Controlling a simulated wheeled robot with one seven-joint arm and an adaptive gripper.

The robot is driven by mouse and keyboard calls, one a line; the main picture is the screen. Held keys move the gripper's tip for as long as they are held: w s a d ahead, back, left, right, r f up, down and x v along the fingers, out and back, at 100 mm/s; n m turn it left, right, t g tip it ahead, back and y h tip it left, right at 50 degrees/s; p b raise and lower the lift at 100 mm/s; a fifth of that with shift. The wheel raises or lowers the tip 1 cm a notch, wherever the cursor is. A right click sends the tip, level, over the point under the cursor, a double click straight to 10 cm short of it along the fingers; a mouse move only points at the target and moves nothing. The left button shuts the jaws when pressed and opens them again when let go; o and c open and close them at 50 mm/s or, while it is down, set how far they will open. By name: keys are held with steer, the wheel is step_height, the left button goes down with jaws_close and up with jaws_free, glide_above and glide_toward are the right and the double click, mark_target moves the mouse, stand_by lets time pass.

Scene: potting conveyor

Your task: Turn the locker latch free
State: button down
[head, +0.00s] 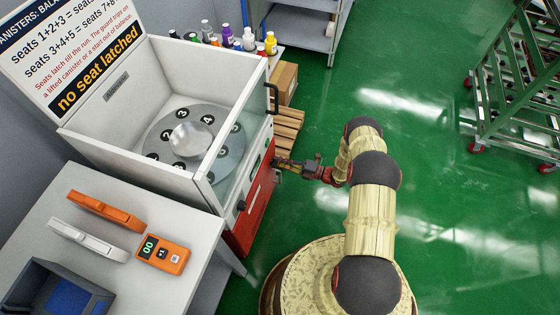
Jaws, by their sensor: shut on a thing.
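The red locker (257,205) is the lower front of the white machine, below its glass guard. My gripper (281,163) is at the upper right part of the locker's red front, reaching in from the right. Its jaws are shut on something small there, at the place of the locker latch. The latch itself is hidden by the fingers, so its angle cannot be told. The red front appears closed.
The white machine (112,150) holds a numbered turntable (155,127); its sign reads "no seat latched". A grey table (110,262) at left bears orange and white tools and a blue-lined bin. A pallet with boxes (284,82) stands behind my gripper.

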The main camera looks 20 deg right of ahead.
stand_by(0.3)
steer(key=c, duration=1.9)
jaws_free()
steer(key=v, duration=1.2)
steer(key=shift+w, duration=0.1)
